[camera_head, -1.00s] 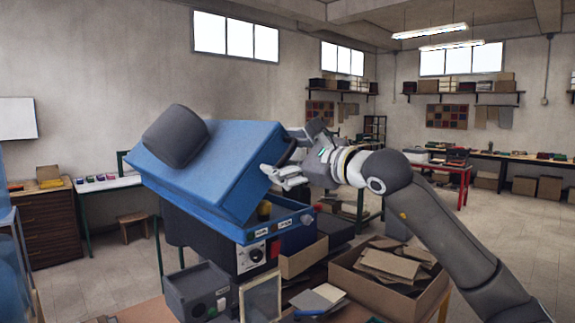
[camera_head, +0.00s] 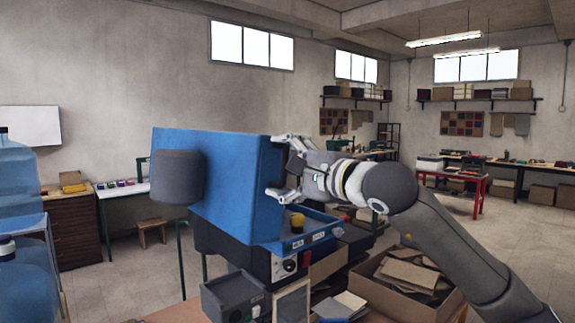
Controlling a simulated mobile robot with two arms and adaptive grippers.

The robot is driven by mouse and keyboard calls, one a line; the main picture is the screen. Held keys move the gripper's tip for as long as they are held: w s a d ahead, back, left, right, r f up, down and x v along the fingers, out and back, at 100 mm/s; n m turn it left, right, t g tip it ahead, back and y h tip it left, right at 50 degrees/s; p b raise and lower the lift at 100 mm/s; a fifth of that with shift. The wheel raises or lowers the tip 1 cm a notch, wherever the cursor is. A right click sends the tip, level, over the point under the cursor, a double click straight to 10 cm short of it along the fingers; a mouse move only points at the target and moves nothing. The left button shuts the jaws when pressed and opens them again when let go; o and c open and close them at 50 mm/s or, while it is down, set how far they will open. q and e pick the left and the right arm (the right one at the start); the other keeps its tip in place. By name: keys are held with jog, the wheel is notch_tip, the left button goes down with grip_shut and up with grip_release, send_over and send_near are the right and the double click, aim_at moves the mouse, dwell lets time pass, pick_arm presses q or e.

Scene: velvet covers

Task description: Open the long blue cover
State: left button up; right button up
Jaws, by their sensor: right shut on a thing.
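The long blue cover (camera_head: 238,180) is raised and stands nearly upright at the back of a dark machine (camera_head: 240,252). A rounded dark grey block (camera_head: 178,176) sits on its outer face. My right gripper (camera_head: 274,166) is at the cover's right edge, one finger high and one low, and is shut on the cover; the exact grip point is partly hidden. Below it, the blue front panel (camera_head: 305,235) and a small yellow part (camera_head: 297,222) inside the machine show. My left gripper is out of view.
A grey box (camera_head: 235,298) and a light frame (camera_head: 291,302) stand before the machine. An open carton of cardboard pieces (camera_head: 405,282) lies under my right arm. Large blue water bottles (camera_head: 18,185) stand at the far left.

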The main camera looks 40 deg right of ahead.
jog(key=shift+a+f, duration=0.25)
jog(key=shift+f, duration=0.05)
jog(key=shift+w, duration=0.1)
jog(key=o, duration=1.3)
jog(key=shift+c, duration=0.2)
jog(key=shift+s+a+f, duration=0.15)
jog(key=shift+s+f, duration=0.05)
jog(key=shift+f, duration=0.15)
jog(key=shift+w+a+f, duration=0.1)
jog(key=shift+w+f, duration=0.05)
jog(key=shift+f, duration=0.05)
jog(key=shift+a+r, duration=0.1)
jog(key=shift+a, duration=0.3)
jog(key=shift+a+n+y, duration=0.1)
jog(key=shift+n+y, duration=0.2)
jog(key=shift+s+a+r, duration=0.1)
jog(key=shift+s, duration=0.15)
jog(key=shift+g+y, duration=0.3)
